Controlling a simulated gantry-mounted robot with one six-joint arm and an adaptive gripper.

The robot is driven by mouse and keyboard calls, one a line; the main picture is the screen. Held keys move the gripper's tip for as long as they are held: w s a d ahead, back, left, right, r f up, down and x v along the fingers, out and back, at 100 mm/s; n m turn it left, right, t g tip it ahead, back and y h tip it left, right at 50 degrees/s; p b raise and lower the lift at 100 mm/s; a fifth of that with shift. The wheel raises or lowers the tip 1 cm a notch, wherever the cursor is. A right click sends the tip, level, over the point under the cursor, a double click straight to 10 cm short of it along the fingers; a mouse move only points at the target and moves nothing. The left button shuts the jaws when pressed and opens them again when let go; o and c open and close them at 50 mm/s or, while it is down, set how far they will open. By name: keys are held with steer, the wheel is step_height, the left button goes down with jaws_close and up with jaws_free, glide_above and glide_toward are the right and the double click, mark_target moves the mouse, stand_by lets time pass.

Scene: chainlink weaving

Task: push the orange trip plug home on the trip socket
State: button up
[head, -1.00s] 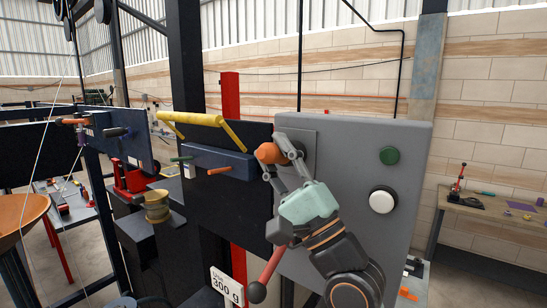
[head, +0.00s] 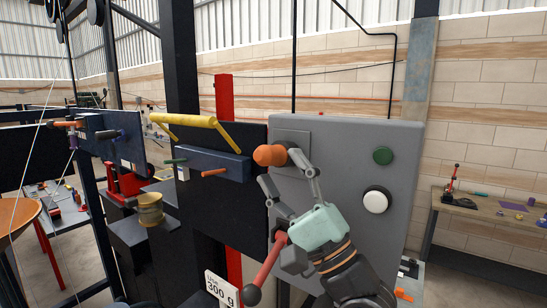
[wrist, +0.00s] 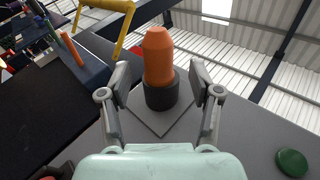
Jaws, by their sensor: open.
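The orange trip plug (head: 268,155) sits at the dark round trip socket on the grey panel's upper left. In the wrist view the plug (wrist: 159,58) stands straight in the dark grey collar of the socket (wrist: 162,92). I cannot tell how deep it is seated. My gripper (head: 283,173) is open just below the plug in the head view, with its fingers spread wide. In the wrist view my gripper (wrist: 162,82) has one finger on each side of the socket, with a gap on both sides and nothing held.
The grey panel (head: 345,200) also carries a green button (head: 382,156) and a white button (head: 376,200). A yellow bar (head: 183,120) and a blue block (head: 207,161) with pegs stand to the left. A red-handled lever (head: 267,265) is close below my gripper.

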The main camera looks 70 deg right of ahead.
steer(key=v, duration=0.8)
steer(key=shift+s, duration=0.1)
steer(key=w+a+f+n+g+y, duration=0.2)
steer(key=w+a+f+n+y, duration=0.4)
steer(key=w+a+f+n, duration=0.35)
steer(key=w+a+f+n+g+y, duration=0.2)
steer(key=w+a+f+n+y, duration=0.45)
steer(key=w+a, duration=0.5)
steer(key=s+a+f+n+g, duration=0.2)
steer(key=a+f+n+g, duration=0.4)
steer(key=a+f+n, duration=0.5)
steer(key=a+f+y, duration=0.1)
steer(key=a+f, duration=0.3)
steer(key=a, duration=0.2)
steer(key=shift+s+a+f+g, duration=0.3)
steer(key=shift+a+f, duration=0.1)
